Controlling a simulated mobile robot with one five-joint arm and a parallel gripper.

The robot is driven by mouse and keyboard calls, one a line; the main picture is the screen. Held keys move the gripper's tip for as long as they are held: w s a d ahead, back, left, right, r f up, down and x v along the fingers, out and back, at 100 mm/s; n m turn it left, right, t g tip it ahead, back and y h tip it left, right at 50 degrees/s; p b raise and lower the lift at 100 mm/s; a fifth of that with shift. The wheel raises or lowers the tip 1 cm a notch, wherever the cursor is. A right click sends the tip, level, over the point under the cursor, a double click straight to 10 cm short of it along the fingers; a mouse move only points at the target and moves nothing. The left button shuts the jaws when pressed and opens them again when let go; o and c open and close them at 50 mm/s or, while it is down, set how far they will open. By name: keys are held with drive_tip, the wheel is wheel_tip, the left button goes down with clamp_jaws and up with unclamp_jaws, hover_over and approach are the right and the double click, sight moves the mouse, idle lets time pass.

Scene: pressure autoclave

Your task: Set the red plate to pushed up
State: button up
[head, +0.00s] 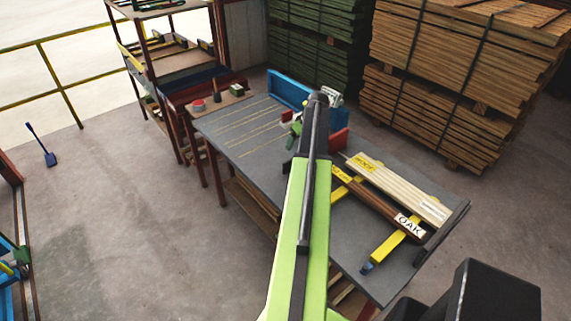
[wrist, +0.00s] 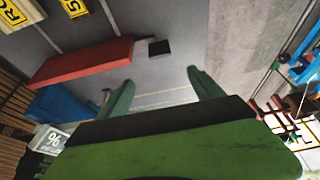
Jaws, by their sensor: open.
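The red plate (wrist: 82,62) shows in the wrist view as a long red slab over the grey tabletop, left of my fingers. In the head view a red piece (head: 338,140) shows just right of my arm, partly hidden by it. My gripper (wrist: 160,78) has its two green fingers spread with nothing between them. The left finger in the wrist view is close to the plate's right end; I cannot tell whether they touch. In the head view my gripper is mostly hidden by my arm, with a green part (head: 294,131) showing at its left.
The grey table (head: 235,133) has a blue fence (head: 288,89) at its back. Wooden boards, one labelled OAK (head: 408,224), and yellow bars (head: 393,246) lie at its right. A red button (head: 199,105) sits at the far left. Stacked lumber (head: 450,90) stands behind.

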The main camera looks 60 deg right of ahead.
sight(288, 161)
drive_tip(key=b+x, duration=1.6)
drive_tip(key=x, duration=0.1)
drive_tip(key=shift+f, duration=0.35)
drive_tip(key=shift+r, duration=0.15)
drive_tip(key=shift+c, duration=0.3)
drive_tip(key=shift+a, duration=0.1)
clamp_jaws()
